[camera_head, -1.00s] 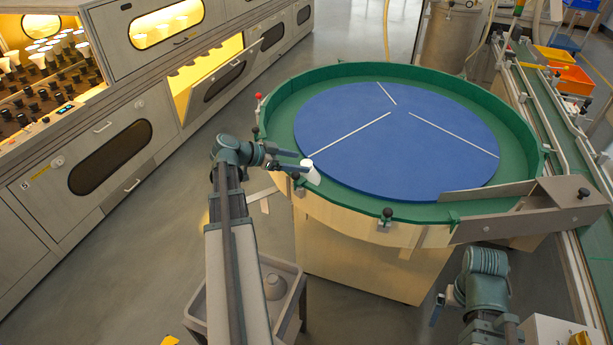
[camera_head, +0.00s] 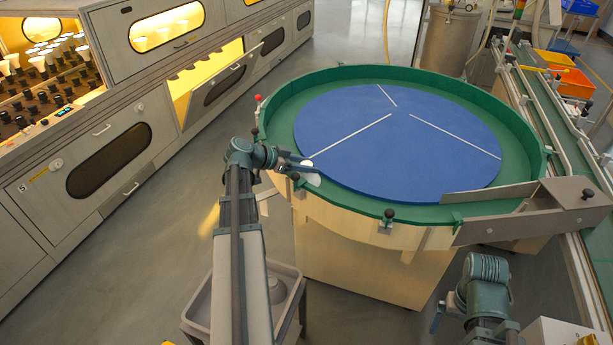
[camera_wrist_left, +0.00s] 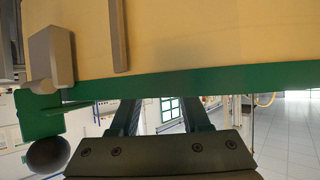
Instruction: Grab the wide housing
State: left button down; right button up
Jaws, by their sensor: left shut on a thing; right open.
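A white housing (camera_head: 312,179) is at the left rim of the round table, partly hidden by my left gripper (camera_head: 305,167). The left gripper is shut on it, and it looks tilted. Whether it touches the table is hard to tell. In the left wrist view the two dark fingers of my left gripper (camera_wrist_left: 160,116) show beneath the table's green edge, and the housing cannot be made out there. My right gripper (camera_head: 440,314) is open and low at the bottom right, away from the table, partly hidden by its own arm.
The round table has a blue disc (camera_head: 400,160) with white dividing lines and a green rim (camera_head: 527,135). A grey guide plate (camera_head: 535,210) crosses its right side. A conveyor (camera_head: 548,125) runs at right. A grey tray (camera_head: 203,304) stands below my left arm. Cabinets (camera_head: 108,160) line the left.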

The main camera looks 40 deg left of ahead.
aim_at(306, 164)
pick_arm(q)
jog(key=shift+r, duration=0.1)
notch_tip(306, 164, up, 10)
jog(key=p, duration=1)
